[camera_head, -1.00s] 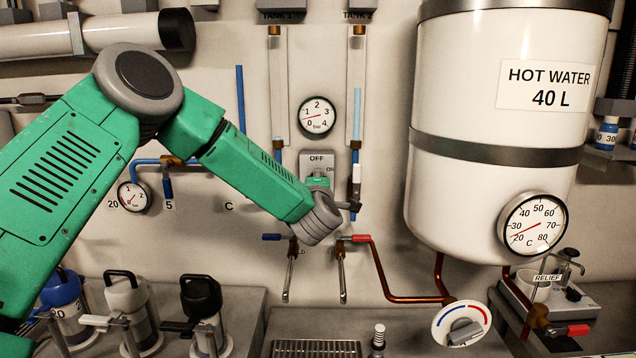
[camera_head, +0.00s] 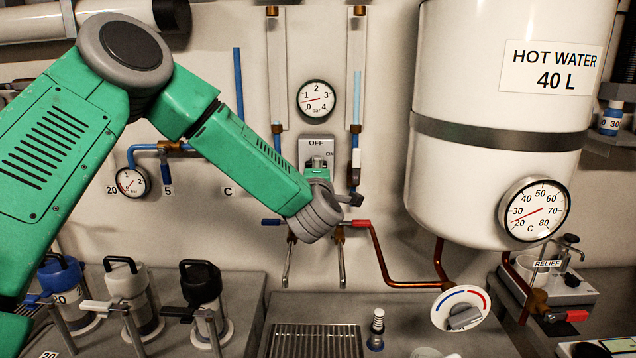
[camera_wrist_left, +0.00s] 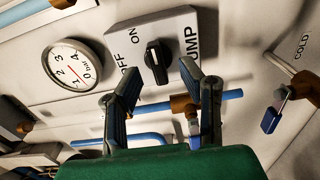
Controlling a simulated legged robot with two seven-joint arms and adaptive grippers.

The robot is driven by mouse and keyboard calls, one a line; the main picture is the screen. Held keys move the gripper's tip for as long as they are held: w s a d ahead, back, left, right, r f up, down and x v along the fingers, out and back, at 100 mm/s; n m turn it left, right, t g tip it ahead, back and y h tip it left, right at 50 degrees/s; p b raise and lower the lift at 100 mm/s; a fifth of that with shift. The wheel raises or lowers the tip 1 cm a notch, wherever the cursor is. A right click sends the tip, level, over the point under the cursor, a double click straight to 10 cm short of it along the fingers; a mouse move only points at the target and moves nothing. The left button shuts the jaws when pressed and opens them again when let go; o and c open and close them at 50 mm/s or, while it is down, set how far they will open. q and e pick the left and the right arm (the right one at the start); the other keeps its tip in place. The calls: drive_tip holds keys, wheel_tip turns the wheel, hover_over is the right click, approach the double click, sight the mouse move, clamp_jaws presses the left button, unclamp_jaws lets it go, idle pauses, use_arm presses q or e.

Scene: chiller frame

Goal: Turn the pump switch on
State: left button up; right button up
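The pump switch is a black rotary knob (camera_wrist_left: 157,61) on a grey plate (camera_wrist_left: 180,22) lettered OFF, ON and PUMP in the left wrist view. That view is turned on its side. In the head view the plate (camera_head: 316,143) is on the wall below a round gauge, its lower part hidden by my arm. My left gripper (camera_wrist_left: 164,80) is open, its two fingers apart just short of the knob. I see no contact and nothing between the fingertips. The left gripper (camera_head: 334,188) is partly hidden behind my wrist in the head view. My right gripper is not in view.
A pressure gauge (camera_head: 316,99) is above the switch. Taps with blue (camera_head: 271,222) and red (camera_head: 361,224) handles hang just below. The white hot water tank (camera_head: 497,165) bulges out at right. Several lidded jugs, including a black one (camera_head: 203,297), stand on the counter.

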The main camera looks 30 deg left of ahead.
use_arm(q)
drive_tip(key=v, duration=0.8)
